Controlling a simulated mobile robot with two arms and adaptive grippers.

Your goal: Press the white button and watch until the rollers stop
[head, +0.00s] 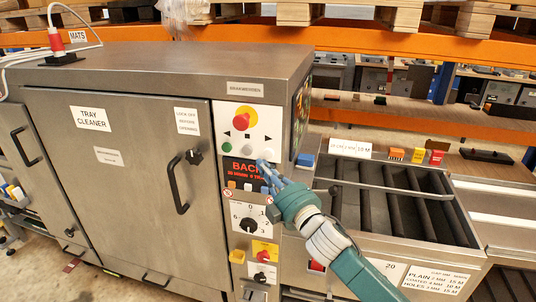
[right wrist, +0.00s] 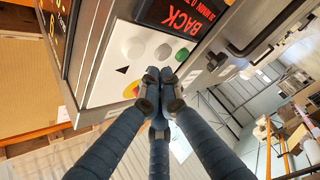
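The grey tray cleaner has a white control panel (head: 221,118) with a row of buttons: a green button (head: 227,147), a pale grey button (head: 248,150) and a white button (head: 268,154) at the right. My right gripper (head: 264,166) is at the panel, its blue fingertips just below the white button. In the right wrist view the right gripper (right wrist: 164,78) has its fingers together and empty, tips close to the button row; contact cannot be told. The green button (right wrist: 132,47) shows there too. Dark rollers (head: 390,198) lie in the open bed at right; their motion cannot be told. My left gripper is out of view.
A red stop knob (head: 243,117) sits above the buttons. A red-lettered display (head: 243,172) and a rotary dial (head: 249,225) are below. The door handle (head: 175,185) sticks out at left. Small coloured blocks (head: 396,154) stand on the ledge behind the rollers.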

